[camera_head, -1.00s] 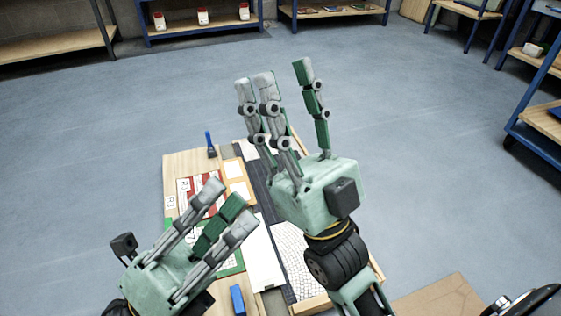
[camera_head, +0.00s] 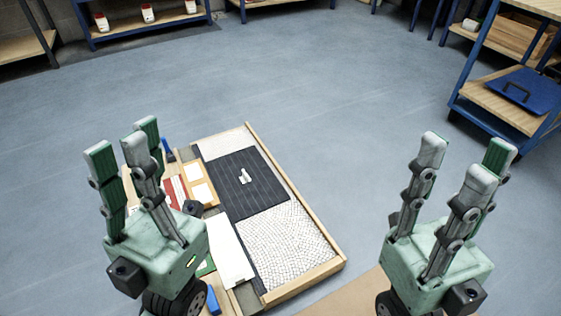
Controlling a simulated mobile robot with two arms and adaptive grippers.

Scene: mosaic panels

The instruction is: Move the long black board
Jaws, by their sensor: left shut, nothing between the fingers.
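A broad black board (camera_head: 238,182) lies in the middle of a wooden-framed panel on the floor, with small white pieces on it. A narrow dark strip runs along the panel's left side; I cannot tell whether it is part of the same board. My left gripper (camera_head: 124,143) is raised at the left, shut and empty, with its fingers upward. It stands left of the black board, apart from it, and hides part of the items there. My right gripper (camera_head: 465,152) is raised at the right, open and empty, well away from the panel.
A white cobbled mosaic (camera_head: 286,240) fills the panel's near end, inside a wooden rim (camera_head: 290,193). A white board (camera_head: 230,252), red-striped sheet and blue-handled tools lie at its left. A blue shelf (camera_head: 466,95) stands at the right. The blue-grey floor (camera_head: 340,110) beyond is clear.

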